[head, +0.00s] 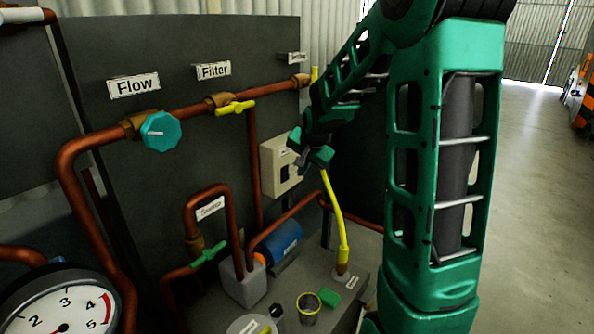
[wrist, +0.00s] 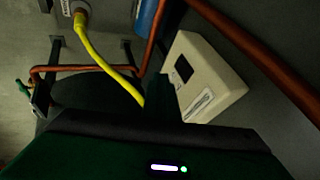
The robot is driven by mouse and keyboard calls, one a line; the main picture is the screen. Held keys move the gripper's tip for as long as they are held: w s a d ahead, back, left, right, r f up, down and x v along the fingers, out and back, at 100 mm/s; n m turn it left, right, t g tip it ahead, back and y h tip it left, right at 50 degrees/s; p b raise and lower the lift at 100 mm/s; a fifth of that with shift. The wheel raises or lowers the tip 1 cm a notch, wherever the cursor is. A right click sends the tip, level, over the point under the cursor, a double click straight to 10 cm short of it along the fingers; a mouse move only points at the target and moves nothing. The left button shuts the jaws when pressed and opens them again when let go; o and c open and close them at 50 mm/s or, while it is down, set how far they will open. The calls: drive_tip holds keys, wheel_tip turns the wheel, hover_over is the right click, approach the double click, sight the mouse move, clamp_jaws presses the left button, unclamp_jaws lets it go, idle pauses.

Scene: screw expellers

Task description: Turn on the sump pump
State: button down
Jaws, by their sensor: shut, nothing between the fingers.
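A beige switch box (head: 269,166) with a dark opening is mounted on the dark panel, partly hidden by my gripper in the head view. It also shows in the wrist view (wrist: 222,75), with a dark square window and a small label too blurred to read. My gripper (head: 301,158) is shut and empty in front of the box's right side; I cannot tell whether it touches. A blue motor-like cylinder (head: 281,238) sits below, beside the copper pipes; its end shows in the wrist view (wrist: 150,14). I cannot tell which part is the sump pump.
A yellow hose (head: 337,215) rises from the base to behind my gripper. Copper pipes (head: 192,111) carry a teal Flow knob (head: 161,131) and a yellow Filter handle (head: 235,107). A green lever (head: 208,252) and a gauge (head: 62,303) are at lower left. Open floor lies right.

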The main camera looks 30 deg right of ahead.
sight(287, 180)
drive_tip(key=shift+w+f, duration=1.75)
drive_tip(key=shift+w, duration=0.25)
drive_tip(key=shift+w+f, duration=1.7)
drive_tip(key=shift+w, duration=0.25)
drive_tip(key=shift+w+f, duration=0.1)
drive_tip(key=shift+w, duration=0.15)
